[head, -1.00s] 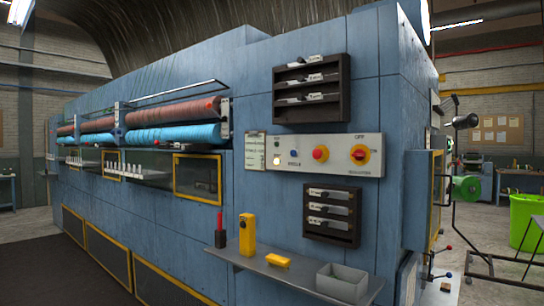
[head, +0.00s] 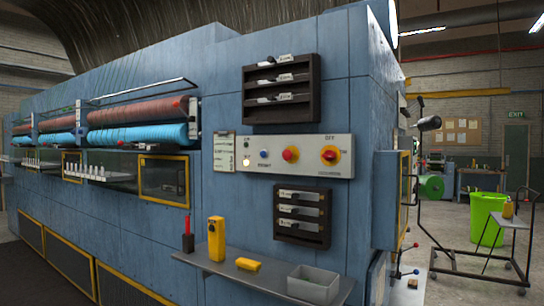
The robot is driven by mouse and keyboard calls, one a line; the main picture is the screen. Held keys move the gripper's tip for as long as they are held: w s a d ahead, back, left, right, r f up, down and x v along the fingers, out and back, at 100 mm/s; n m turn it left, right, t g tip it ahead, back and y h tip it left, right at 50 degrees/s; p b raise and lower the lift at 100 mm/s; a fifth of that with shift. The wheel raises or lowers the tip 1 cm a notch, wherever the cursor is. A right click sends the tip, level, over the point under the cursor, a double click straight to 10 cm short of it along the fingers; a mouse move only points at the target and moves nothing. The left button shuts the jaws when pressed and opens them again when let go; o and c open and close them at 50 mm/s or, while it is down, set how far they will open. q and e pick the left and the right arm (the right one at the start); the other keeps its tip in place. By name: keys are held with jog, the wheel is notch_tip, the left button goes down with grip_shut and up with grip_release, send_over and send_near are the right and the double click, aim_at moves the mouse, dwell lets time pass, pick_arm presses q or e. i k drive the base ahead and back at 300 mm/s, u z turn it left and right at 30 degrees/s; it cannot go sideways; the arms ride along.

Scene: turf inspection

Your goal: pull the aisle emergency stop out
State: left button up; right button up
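A pale control panel (head: 230,166) is fixed to the end face of the blue machine (head: 350,110). Neither of my grippers is in view.
A shelf below the panel holds a red tool (head: 187,236), a yellow upright device (head: 216,239), a yellow block (head: 248,264) and a grey bin (head: 313,284). Dark racks sit above and below the panel. At right are a trolley (head: 470,272), a green bin (head: 487,216) and open floor.

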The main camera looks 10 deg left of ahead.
aim_at(287, 155)
jog(key=i, duration=0.9)
